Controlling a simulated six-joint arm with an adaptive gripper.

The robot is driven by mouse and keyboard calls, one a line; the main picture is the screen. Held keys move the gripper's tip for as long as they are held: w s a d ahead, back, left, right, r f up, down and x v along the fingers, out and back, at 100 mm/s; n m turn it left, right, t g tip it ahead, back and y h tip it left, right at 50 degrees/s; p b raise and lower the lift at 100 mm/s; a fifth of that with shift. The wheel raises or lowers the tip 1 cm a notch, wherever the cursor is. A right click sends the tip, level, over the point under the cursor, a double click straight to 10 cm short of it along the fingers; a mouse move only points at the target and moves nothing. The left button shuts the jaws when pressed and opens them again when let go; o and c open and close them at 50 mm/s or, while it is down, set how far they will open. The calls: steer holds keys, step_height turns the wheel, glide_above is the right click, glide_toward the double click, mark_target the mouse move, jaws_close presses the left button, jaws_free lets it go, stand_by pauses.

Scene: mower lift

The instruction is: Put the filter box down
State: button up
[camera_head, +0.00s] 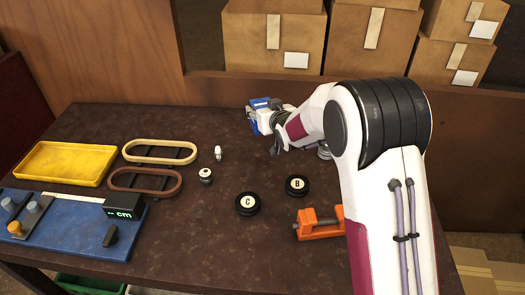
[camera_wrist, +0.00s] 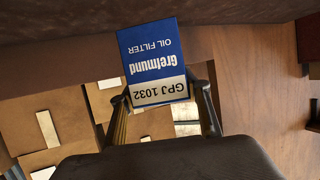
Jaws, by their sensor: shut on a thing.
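The filter box (camera_wrist: 150,50) is blue and white, marked "Grefmund OIL FILTER" and "GPJ 1032". Its lettering is upside down in the wrist view. My gripper (camera_wrist: 160,98) is shut on it, with one finger on either side of the white end. The blue end points toward the dark tabletop at the top of that view. In the head view the box (camera_head: 261,116) is near the table's far edge, partly hidden by my gripper (camera_head: 275,128). I cannot tell whether it touches the table.
On the dark table (camera_head: 200,235) are a yellow tray (camera_head: 66,163), two oval rings, black discs C (camera_head: 248,204) and B (camera_head: 297,186), an orange clamp (camera_head: 318,223) and a blue measuring board (camera_head: 75,228). Cartons (camera_head: 272,40) stand behind the far edge. The table's back middle is clear.

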stand_by(0.4)
steer(key=shift+f, duration=3.1)
steer(key=shift+f, duration=1.85)
steer(key=shift+f, duration=0.15)
steer(key=o, duration=1.3)
steer(key=shift+o, duration=0.2)
steer(key=shift+s, duration=0.1)
steer(key=shift+v, duration=1.25)
steer(key=v, duration=0.9)
steer(key=shift+s, duration=0.15)
